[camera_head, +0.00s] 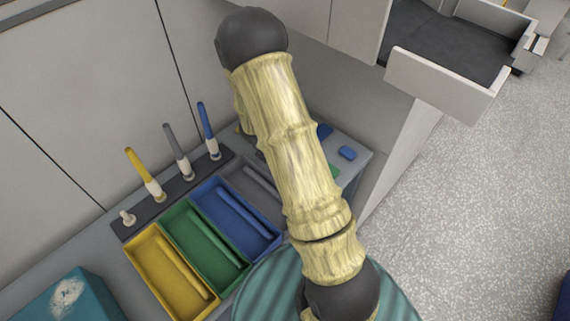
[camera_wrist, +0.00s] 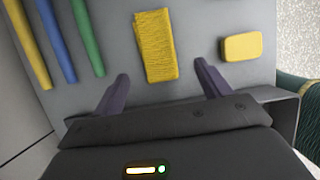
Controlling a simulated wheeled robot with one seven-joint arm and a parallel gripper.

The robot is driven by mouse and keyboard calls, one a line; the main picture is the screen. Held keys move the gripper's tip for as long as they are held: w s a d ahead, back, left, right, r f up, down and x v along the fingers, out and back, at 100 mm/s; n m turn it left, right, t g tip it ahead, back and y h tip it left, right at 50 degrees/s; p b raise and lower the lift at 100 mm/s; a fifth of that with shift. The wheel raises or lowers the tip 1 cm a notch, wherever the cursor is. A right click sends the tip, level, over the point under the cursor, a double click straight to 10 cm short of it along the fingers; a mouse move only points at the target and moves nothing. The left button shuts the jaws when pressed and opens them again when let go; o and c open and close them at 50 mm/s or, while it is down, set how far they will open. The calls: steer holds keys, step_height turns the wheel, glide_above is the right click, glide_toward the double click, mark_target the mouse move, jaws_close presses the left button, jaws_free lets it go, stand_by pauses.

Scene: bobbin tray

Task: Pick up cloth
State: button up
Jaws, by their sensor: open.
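A yellow, ribbed, folded cloth (camera_wrist: 155,40) lies flat on the grey surface in the wrist view, upper middle. My gripper (camera_wrist: 161,70) is open. Its two dark fingers stand apart, one on each side of the cloth's near end, with nothing held between them. I cannot tell how high the fingertips are above the surface. In the head view my arm covers the middle of the scene, and neither my gripper nor this cloth can be made out there.
A yellow block (camera_wrist: 242,46) lies right of the cloth. Several coloured rods lie left of it. The head view shows a yellow bin (camera_head: 142,262), green bin (camera_head: 171,237) and blue bin (camera_head: 196,209), a peg rack (camera_head: 158,205), a teal box (camera_head: 112,310) and an open drawer (camera_head: 440,85).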

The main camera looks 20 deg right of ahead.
steer(key=shift+d+f, duration=0.15)
steer(key=shift+f, duration=0.1)
steer(key=shift+w+d+f, duration=0.1)
steer(key=shift+d+f, duration=0.2)
steer(key=shift+f, duration=0.05)
steer(key=x, duration=0.4)
steer(key=shift+w+d, duration=0.25)
steer(key=shift+d, duration=0.05)
steer(key=shift+c, duration=0.5)
steer(key=c, duration=1)
